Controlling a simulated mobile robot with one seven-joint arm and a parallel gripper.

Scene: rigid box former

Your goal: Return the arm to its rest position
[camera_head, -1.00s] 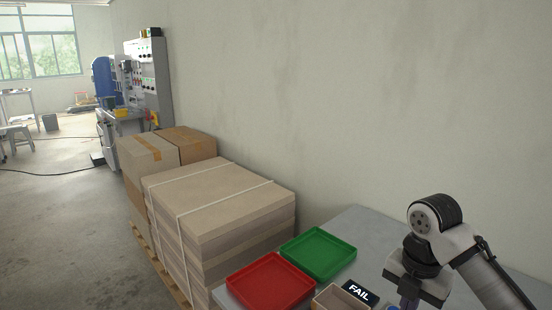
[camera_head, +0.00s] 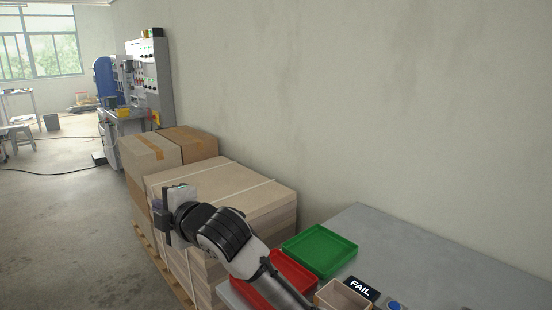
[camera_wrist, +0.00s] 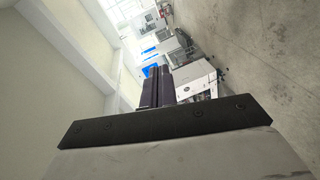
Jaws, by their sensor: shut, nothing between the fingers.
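My gripper (camera_head: 160,214) is at the left end of my arm in the head view, in front of the strapped cardboard stack. My arm reaches in from the bottom and crosses over the red tray. In the wrist view my gripper's dark fingers (camera_wrist: 157,88) lie close together with nothing between them. Past them that view shows the room tilted sideways, with floor on the right and wall on the left.
A red tray (camera_head: 300,275), a green tray (camera_head: 320,250), an open box (camera_head: 343,296) and a FAIL sign (camera_head: 363,290) are on the grey table (camera_head: 420,250). A strapped cardboard stack (camera_head: 245,190) on a pallet and brown cartons (camera_head: 150,152) stand beyond. Open floor is at left.

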